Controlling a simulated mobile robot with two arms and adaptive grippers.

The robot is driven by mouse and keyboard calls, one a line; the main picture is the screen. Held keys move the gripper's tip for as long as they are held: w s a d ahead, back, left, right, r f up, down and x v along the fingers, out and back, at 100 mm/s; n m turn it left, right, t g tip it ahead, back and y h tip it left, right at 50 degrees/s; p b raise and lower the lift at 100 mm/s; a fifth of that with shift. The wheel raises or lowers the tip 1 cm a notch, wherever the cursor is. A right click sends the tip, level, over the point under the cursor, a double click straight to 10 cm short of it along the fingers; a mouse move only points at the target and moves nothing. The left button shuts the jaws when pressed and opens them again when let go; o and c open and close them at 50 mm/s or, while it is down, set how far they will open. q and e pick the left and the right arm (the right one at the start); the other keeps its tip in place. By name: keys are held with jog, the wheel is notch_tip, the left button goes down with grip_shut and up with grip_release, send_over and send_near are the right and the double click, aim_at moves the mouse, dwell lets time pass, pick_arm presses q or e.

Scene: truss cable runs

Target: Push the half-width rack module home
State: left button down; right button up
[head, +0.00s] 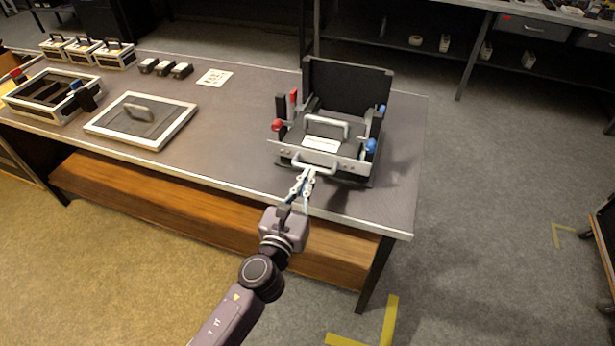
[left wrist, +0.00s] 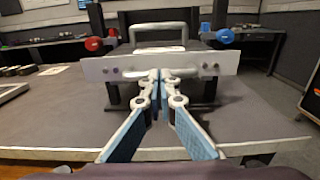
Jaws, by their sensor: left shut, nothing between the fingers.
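The half-width rack module shows its grey front panel (head: 345,163) at the near side of a black rack frame (head: 347,85) on the table. The panel has a pale bar handle (head: 300,164). In the left wrist view the panel (left wrist: 100,68) spans the middle, with the handle behind my fingers. My left gripper (head: 310,172) is shut and empty, its tips at the handle in the panel's middle; I cannot tell whether they touch. Red knobs (head: 278,125) are on the frame's left and blue knobs (head: 371,146) on its right. My right gripper is out of view.
A grey lid or panel with a handle (head: 180,122) lies left on the table. The table is clear right of the rack.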

aim_at(317, 156)
pick_arm(q)
jog(key=shift+w, duration=0.1)
jog(key=x, duration=0.7)
jog(key=shift+f+b, duration=0.1)
jog(key=shift+b, duration=0.3)
jog(key=shift+r, duration=0.4)
